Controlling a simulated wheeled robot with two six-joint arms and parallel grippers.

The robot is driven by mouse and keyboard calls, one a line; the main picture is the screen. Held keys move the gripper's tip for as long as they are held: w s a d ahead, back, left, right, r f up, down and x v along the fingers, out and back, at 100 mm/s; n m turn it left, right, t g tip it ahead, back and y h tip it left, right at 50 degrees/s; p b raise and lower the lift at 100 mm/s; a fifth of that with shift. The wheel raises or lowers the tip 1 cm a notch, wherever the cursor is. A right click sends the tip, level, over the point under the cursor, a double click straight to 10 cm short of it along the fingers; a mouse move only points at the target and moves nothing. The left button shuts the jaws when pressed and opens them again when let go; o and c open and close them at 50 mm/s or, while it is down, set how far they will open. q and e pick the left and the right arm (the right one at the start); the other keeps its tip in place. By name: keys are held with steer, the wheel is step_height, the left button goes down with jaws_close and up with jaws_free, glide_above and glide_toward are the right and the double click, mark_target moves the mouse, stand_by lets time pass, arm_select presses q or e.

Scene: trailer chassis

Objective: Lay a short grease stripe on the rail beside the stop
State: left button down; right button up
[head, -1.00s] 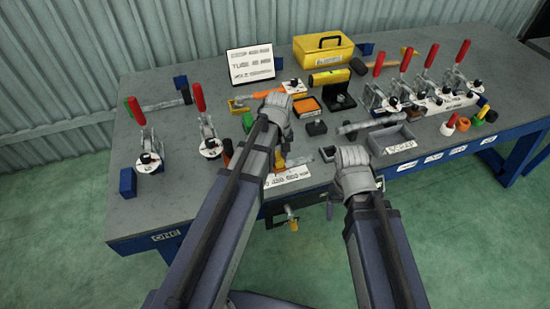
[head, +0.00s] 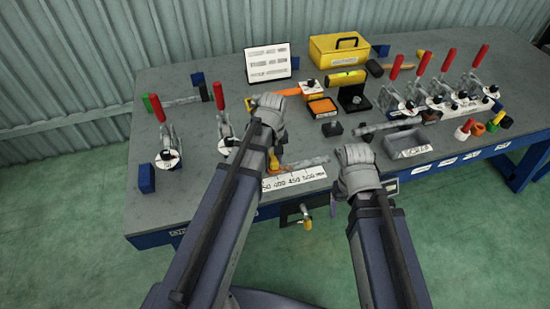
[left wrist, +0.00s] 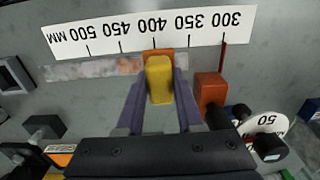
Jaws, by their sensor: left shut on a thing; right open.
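My left gripper (left wrist: 160,85) is shut on a yellow block (left wrist: 159,80) with an orange part at its far end. In the left wrist view it is over the right end of a grey, rust-patched strip (left wrist: 95,68), apparently the rail, near the 400 mark. Contact cannot be told. An orange-red block (left wrist: 210,90), possibly the stop, stands just right of the gripper. In the head view the yellow block (head: 274,165) shows below my left wrist, and the rail (head: 312,162) runs right from it. My right gripper (head: 333,205) is open, mostly hidden by its arm, at the bench front.
A white millimetre scale (head: 295,180) lies along the bench's front edge. Red-handled clamps (head: 224,125) stand left and at the back right. A grey tray (head: 405,142), a yellow toolbox (head: 340,50) and a sign (head: 270,64) stand around. A round 50 tag (left wrist: 264,122) is near the left gripper.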

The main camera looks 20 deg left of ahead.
mark_target(273, 158)
arm_select(q)
steer(key=shift+d+r+p, duration=0.1)
steer(key=shift+r+p, duration=0.25)
steer(key=shift+r, duration=0.4)
steer(key=shift+r+p, duration=0.75)
step_height(273, 158, up, 3)
steer(key=p, duration=0.3)
